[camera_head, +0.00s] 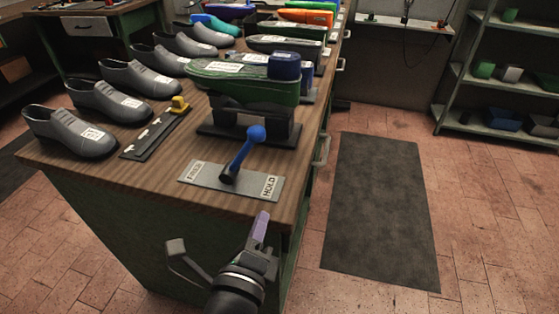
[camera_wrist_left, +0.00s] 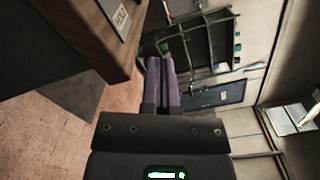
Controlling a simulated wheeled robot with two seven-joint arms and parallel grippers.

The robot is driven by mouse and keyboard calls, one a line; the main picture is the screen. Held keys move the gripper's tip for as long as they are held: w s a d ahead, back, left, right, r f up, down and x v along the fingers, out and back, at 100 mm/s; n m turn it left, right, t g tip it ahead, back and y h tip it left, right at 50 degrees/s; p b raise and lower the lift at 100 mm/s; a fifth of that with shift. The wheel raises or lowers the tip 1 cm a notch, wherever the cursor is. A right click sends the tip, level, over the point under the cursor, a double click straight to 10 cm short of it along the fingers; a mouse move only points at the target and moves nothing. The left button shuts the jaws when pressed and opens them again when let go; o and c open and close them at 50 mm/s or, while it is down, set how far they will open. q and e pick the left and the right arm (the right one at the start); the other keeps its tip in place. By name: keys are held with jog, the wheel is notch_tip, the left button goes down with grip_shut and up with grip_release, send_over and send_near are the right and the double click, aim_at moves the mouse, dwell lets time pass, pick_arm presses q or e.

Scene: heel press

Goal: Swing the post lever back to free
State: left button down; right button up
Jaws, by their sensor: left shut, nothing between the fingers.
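The post lever is a dark blue rod with a blue ball knob (camera_head: 256,133). It pivots on a grey plate (camera_head: 205,182) at the bench's front edge. The plate reads FREE at its left end and HOLD at its right end. The lever leans up and to the right, toward the HOLD side. My left gripper (camera_head: 263,216) has purple fingers, is shut and empty, and is in front of the bench edge, apart from the lever. Its fingers also show in the left wrist view (camera_wrist_left: 161,62), where the HOLD label shows but the lever does not. My right gripper is not in view.
Behind the plate stands a press post with a green shoe-shaped top (camera_head: 240,85) and blue block (camera_head: 284,66). Grey shoes (camera_head: 75,132) line the bench's (camera_head: 165,190) left side. A black strip with a yellow piece (camera_head: 179,104) lies between. A dark mat (camera_head: 380,205) covers floor to the right.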

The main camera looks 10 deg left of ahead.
aim_at(243, 152)
pick_arm(q)
jog(key=shift+r, duration=0.6)
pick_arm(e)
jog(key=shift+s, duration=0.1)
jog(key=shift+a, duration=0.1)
pick_arm(q)
jog(key=w, duration=1)
jog(key=shift+w+a, duration=0.1)
jog(key=shift+w+a+r+p, duration=0.2)
jog(key=shift+a+r+p, duration=0.7)
jog(key=shift+a, duration=0.3)
jog(key=shift+w+a+r, duration=0.1)
jog(key=shift+a+r, duration=0.1)
jog(key=shift+a, duration=0.25)
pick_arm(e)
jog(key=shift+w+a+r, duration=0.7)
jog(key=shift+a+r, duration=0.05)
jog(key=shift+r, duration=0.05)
